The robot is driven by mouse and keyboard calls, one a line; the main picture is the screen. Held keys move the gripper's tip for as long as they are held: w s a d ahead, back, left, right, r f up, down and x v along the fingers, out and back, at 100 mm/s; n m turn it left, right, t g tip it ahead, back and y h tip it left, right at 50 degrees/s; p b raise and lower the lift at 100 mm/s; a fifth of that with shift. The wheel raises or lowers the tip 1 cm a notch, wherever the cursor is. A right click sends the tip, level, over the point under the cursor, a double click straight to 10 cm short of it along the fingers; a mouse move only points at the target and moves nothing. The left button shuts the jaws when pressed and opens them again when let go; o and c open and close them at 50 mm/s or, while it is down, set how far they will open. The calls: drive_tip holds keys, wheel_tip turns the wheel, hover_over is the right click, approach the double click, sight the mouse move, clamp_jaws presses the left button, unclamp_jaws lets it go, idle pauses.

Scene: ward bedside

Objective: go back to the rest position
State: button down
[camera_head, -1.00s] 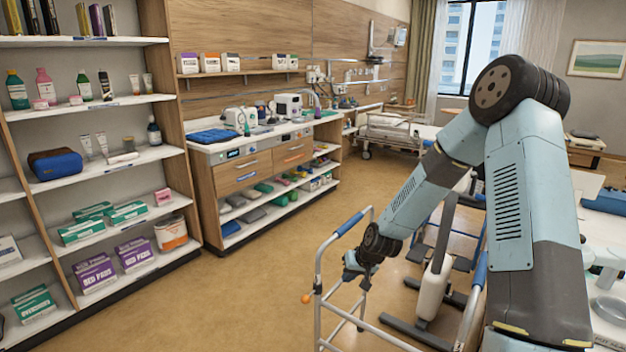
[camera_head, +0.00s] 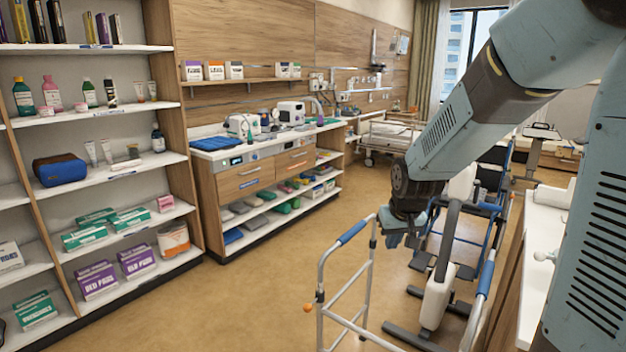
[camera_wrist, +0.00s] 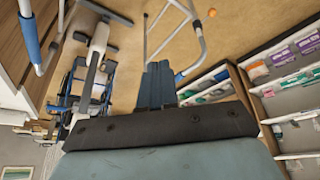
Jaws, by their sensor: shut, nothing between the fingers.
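My gripper (camera_head: 393,236) hangs at the end of my bent blue-grey arm, right of the middle in the head view. It appears above and just behind the walking frame (camera_head: 350,237), which has blue grips; I cannot tell the exact gap. In the wrist view my gripper (camera_wrist: 159,72) shows its dark fingers side by side, closed, with nothing between them. The walking frame also shows in the wrist view (camera_wrist: 200,45), beyond the fingertips.
A shelf unit (camera_head: 110,178) with boxes and bottles stands at the left. A cabinet (camera_head: 265,175) lines the back wall, with a bed (camera_head: 392,135) beyond. The middle floor (camera_head: 270,285) is clear.

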drive_tip(key=s+d+r, duration=0.1)
drive_tip(key=s+r, duration=0.3)
drive_tip(key=s, duration=0.3)
drive_tip(key=s+d+r+m, duration=0.1)
drive_tip(key=s+d+r, duration=0.1)
drive_tip(key=s+r, duration=0.3)
drive_tip(key=s+d+r+t, duration=0.1)
drive_tip(key=s+r, duration=0.3)
drive_tip(key=s, duration=0.6)
drive_tip(key=shift+s+d+r+m, duration=0.2)
drive_tip(key=shift+s+r+m, duration=0.1)
drive_tip(key=shift+s+r, duration=0.1)
